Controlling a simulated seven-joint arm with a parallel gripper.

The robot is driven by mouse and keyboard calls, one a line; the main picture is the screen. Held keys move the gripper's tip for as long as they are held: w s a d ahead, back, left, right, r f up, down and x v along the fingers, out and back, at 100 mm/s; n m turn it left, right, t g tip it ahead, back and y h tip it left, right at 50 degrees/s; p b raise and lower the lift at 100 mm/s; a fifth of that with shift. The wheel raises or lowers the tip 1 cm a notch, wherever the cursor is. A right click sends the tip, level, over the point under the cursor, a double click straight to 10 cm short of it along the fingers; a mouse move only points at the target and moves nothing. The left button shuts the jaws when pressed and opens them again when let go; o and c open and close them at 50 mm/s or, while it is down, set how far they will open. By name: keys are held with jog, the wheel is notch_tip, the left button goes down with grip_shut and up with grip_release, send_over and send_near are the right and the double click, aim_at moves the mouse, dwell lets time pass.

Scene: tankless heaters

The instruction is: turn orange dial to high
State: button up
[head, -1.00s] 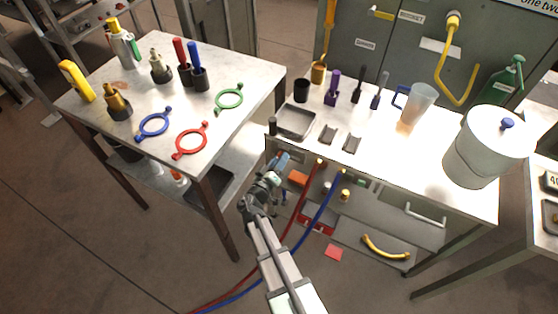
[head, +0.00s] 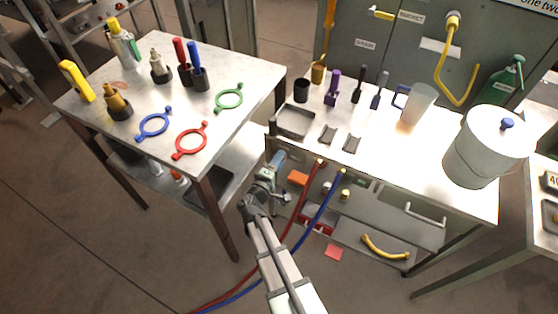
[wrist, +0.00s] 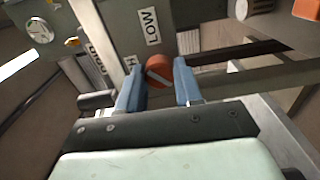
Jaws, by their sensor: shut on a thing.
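The orange dial (wrist: 159,70) shows in the wrist view between my two blue fingertips. It is round, with a pale slanted line across its face. My gripper (wrist: 157,84) is shut on the dial, one finger on each side. A "LOW" label (wrist: 149,26) sits on the panel just above the dial. Another label (wrist: 131,60), starting with "H", is mostly hidden behind the left finger.
Red (head: 301,213) and blue (head: 318,222) hoses hang from the panel just right of my arm. The left table (head: 180,110), holding rings and tools, has a leg near my arm.

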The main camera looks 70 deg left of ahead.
jog(key=shift+n, duration=4.3)
jog(key=o, duration=1)
jog(key=shift+o, duration=0.2)
jog(key=shift+s, duration=0.1)
jog(key=v, duration=1.3)
jog(key=shift+s+d, duration=0.25)
jog(key=shift+d, duration=0.05)
jog(key=shift+r, duration=0.1)
